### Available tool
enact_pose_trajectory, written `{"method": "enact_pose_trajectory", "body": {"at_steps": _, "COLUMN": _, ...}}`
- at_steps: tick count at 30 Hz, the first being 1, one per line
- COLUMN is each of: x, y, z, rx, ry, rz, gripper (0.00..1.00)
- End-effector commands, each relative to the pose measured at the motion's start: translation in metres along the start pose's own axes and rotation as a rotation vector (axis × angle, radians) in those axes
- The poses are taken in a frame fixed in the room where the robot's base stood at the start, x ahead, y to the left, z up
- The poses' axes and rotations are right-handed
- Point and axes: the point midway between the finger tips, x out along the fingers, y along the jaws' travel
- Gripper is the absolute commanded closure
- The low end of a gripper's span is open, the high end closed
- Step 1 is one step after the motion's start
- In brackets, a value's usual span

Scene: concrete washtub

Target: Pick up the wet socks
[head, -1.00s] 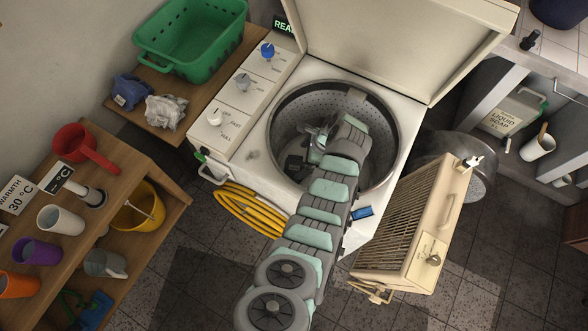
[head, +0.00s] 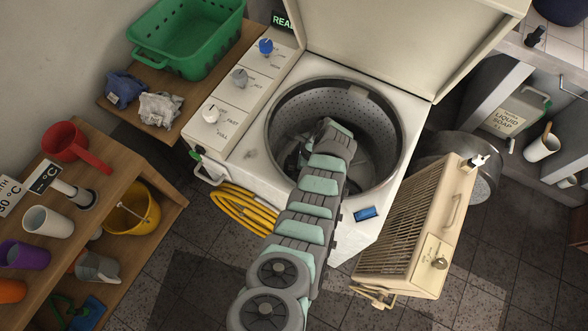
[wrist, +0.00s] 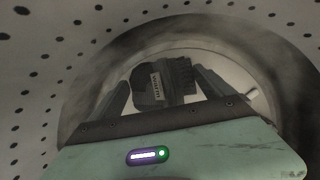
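My gripper (head: 300,155) is down inside the washer's open metal drum (head: 385,150), mostly hidden by my arm.
The washer's lid (head: 400,40) stands open behind the drum. A green basket (head: 190,40) sits on the shelf at upper left. A cream heater (head: 415,225) stands right of the washer, beside a metal tub (head: 485,170). A yellow hose (head: 240,210) hangs at its front left.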

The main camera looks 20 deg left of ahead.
Motion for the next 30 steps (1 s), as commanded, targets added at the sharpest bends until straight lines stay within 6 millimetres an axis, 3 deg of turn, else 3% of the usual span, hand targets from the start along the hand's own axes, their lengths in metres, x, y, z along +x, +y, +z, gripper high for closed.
{"method": "enact_pose_trajectory", "body": {"at_steps": 14, "x": 0.000, "y": 0.000, "z": 0.000, "rx": 0.000, "ry": 0.000, "rz": 0.000, "gripper": 0.53}}
{"method": "enact_pose_trajectory", "body": {"at_steps": 23, "x": -0.002, "y": 0.000, "z": 0.001, "rx": 0.000, "ry": 0.000, "rz": 0.000, "gripper": 0.54}}
{"method": "enact_pose_trajectory", "body": {"at_steps": 30, "x": -0.022, "y": -0.001, "z": 0.009, "rx": -0.003, "ry": 0.000, "rz": -0.003, "gripper": 0.54}}
